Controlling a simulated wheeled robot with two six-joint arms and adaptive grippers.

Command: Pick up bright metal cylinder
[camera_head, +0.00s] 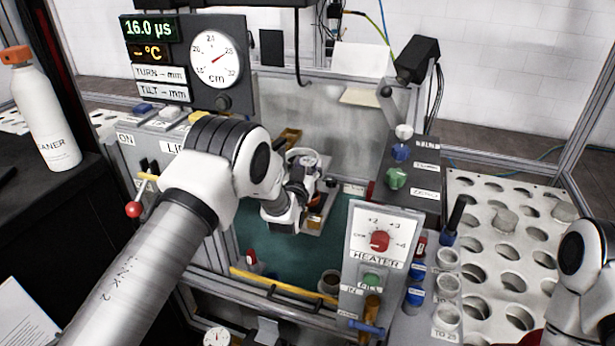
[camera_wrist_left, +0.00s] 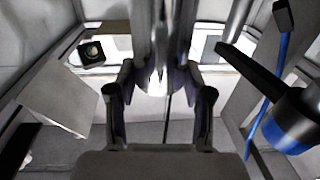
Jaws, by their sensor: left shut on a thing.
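My left gripper (camera_head: 305,190) reaches down over the green work surface (camera_head: 262,245) inside the gantry frame, behind the heater panel. In the left wrist view its two dark fingers (camera_wrist_left: 160,93) stand on either side of a bright metal cylinder (camera_wrist_left: 163,55), and the gripper is shut on it. The cylinder runs up out of the top of that view, its near end between the fingers. In the head view I cannot make out the cylinder clearly, as my gripper and wrist cover that spot. My right gripper is not in view.
A heater panel (camera_head: 378,243) with a red knob stands close in front right of my left gripper. A yellow bar (camera_head: 285,292) runs along the front edge. A gauge panel (camera_head: 185,60) stands behind. A plate with round holes (camera_head: 500,225) lies right, a white bottle (camera_head: 45,115) left.

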